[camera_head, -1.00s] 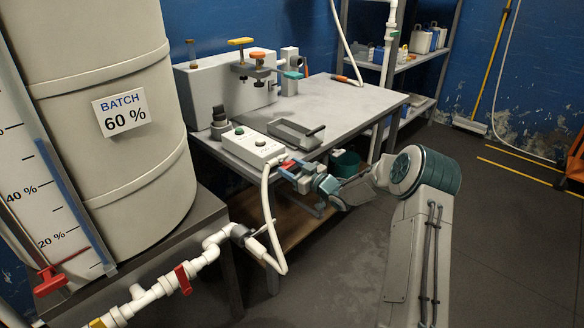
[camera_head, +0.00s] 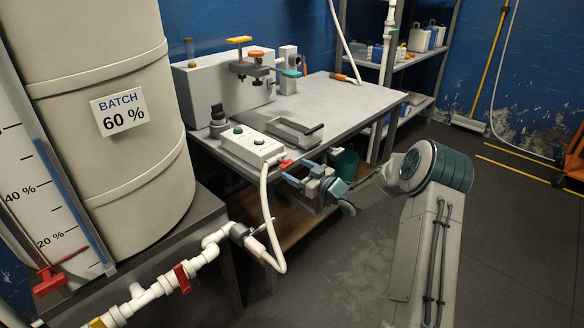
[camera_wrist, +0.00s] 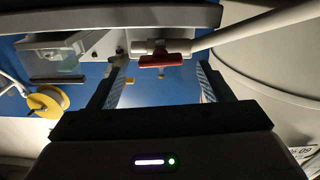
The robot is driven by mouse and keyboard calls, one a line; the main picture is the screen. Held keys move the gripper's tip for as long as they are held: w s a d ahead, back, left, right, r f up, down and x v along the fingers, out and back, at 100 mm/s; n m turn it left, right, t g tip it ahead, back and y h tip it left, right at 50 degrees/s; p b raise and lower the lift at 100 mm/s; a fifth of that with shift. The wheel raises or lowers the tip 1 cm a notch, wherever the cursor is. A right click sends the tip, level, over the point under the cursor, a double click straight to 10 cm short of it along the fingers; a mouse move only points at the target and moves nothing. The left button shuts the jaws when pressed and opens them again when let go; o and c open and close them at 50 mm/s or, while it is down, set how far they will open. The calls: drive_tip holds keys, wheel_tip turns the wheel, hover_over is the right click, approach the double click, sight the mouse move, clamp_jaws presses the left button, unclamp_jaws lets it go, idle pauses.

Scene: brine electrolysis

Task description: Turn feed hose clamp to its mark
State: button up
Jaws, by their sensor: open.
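The red clamp handle (camera_head: 285,164) shows at the table's front edge, beside the white control box and the top of the white hose (camera_head: 265,205). In the wrist view the red handle (camera_wrist: 166,60) lies crosswise on a white fitting with the white hose (camera_wrist: 245,32) running off to the right. My gripper (camera_head: 298,173) is open, just below and to the right of the handle. In the wrist view my fingertips (camera_wrist: 157,72) stand wide apart, one to each side of the handle. I see no contact. No mark on the clamp can be made out.
The control box (camera_head: 252,145) and a grey tray (camera_head: 292,131) stand on the table (camera_head: 345,108). A white pipe with a red valve handle (camera_head: 183,278) runs at the lower left beside the large batch tank (camera_head: 120,150).

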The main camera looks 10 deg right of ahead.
drive_tip(key=v, duration=1)
drive_tip(key=shift+s, duration=0.1)
drive_tip(key=s+r+m+g+h+p, duration=0.2)
drive_tip(key=s+r+h+p, duration=0.2)
drive_tip(key=r+h, duration=0.3)
drive_tip(key=s+r+m+g+h+p, duration=0.2)
drive_tip(key=s+r+h+p, duration=0.25)
drive_tip(key=r, duration=0.45)
drive_tip(key=s+a+r+m+g+p, duration=0.1)
drive_tip(key=s+a+r+g+p, duration=0.1)
drive_tip(key=s, duration=0.7)
drive_tip(key=s+a+r+m+g+p, duration=0.2)
drive_tip(key=s+a+r+g, duration=0.1)
drive_tip(key=s, duration=0.6)
drive_tip(key=s+a+r+m+g+p, duration=0.1)
drive_tip(key=s+a+r+g+p, duration=0.1)
drive_tip(key=s, duration=0.7)
drive_tip(key=shift+s+a+r+g+y+p, duration=0.45)
drive_tip(key=shift+a+r, duration=0.25)
drive_tip(key=shift+r, duration=0.2)
drive_tip(key=shift+w, duration=0.1)
